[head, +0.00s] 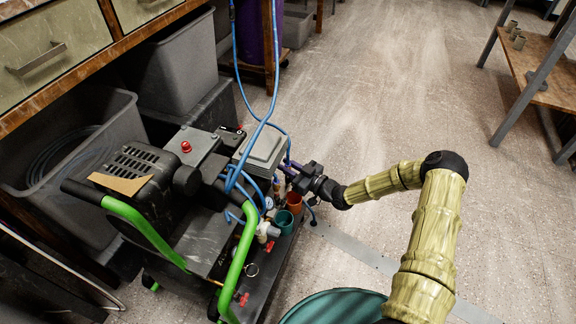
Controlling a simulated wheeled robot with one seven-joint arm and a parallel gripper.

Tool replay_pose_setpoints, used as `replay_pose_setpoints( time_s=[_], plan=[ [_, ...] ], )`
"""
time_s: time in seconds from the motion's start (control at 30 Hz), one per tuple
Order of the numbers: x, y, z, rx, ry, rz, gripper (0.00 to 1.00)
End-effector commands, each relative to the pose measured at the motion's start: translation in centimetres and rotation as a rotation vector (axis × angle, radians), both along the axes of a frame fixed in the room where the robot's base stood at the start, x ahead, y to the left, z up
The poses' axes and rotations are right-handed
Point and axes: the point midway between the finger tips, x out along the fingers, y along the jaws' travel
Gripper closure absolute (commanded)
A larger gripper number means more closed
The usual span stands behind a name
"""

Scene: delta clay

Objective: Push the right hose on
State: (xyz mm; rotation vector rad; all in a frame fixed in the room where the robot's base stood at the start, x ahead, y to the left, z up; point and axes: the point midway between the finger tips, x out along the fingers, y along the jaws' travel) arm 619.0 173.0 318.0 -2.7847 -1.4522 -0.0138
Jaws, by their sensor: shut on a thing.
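A cart with green handles (139,232) carries a machine with blue hoses and fittings. My gripper (289,172) is at the right side of the machine, reaching in from the right. It appears shut on the right blue hose (287,142), which comes down to its fingers. The hose end and the fitting under it are too small and partly hidden, so I cannot tell whether they touch. Another blue hose (233,172) runs down on the left, near the round gauge (269,203).
Orange and green cups (284,221) and red-handled valves (243,299) sit on the cart below my gripper. Grey bins (119,125) stand left under a bench.

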Motion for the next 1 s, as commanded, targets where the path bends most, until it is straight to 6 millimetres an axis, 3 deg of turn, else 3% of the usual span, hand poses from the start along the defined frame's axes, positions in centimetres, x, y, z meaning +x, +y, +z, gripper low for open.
replay_pose_setpoints(
  time_s=[0.07,0.1,0.2,0.63,1.0],
  plan=[
    [0.0,-0.1,-0.5,-0.01,0.009,-0.002,1.0],
    [-0.1,-0.1,-0.6,-0.01,0.009,-0.001,0.75],
    [-0.1,-0.1,-0.5,-0.009,0.009,-0.001,0.61],
    [-0.6,-1.0,-0.1,-0.006,0.008,-0.003,0.61],
    [-4.4,-6.5,0.0,-0.006,0.009,-0.004,0.61]
  ],
)
